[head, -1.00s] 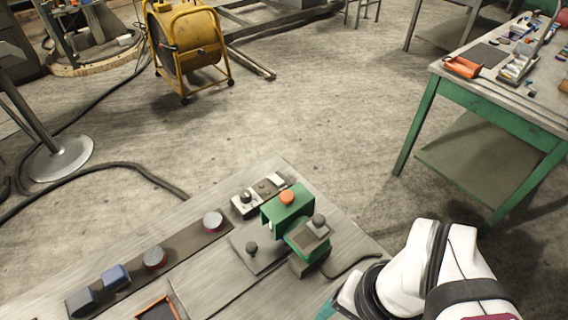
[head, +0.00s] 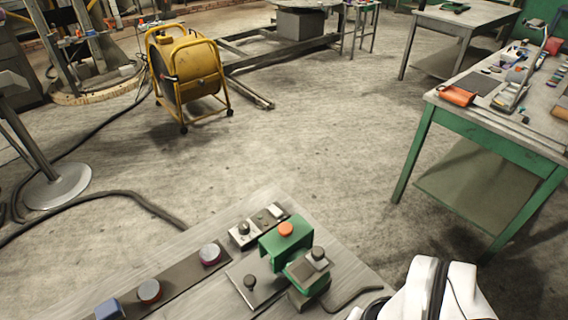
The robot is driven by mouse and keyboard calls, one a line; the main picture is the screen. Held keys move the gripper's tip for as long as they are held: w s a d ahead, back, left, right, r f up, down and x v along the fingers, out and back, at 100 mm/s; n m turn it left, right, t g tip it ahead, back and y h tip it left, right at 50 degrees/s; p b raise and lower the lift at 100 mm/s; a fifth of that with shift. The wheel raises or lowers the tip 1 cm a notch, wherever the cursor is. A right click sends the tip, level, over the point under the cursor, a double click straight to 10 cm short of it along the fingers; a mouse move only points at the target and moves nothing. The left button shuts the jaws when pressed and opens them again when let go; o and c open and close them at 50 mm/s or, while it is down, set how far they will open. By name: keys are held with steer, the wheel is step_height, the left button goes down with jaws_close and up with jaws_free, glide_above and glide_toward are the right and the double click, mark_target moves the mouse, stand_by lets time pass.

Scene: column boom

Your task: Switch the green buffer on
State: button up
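The green buffer (head: 287,243) stands on the grey bench top at the lower middle of the head view. It is a green bracket-shaped body with an orange round knob on top. A green block (head: 308,271) with a grey knob sits against its front right. A small control box (head: 243,234) with a dark knob lies just behind and left of it. I cannot tell which part is the buffer's switch or how it is set. My white arm shows at the lower right edge; my gripper is outside the picture.
A flat plate with a dark knob (head: 250,283) lies in front of the buffer. A dark strip with round pieces (head: 209,254) runs to the left. A green table (head: 470,125) stands at right, a yellow drum fan (head: 186,72) behind.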

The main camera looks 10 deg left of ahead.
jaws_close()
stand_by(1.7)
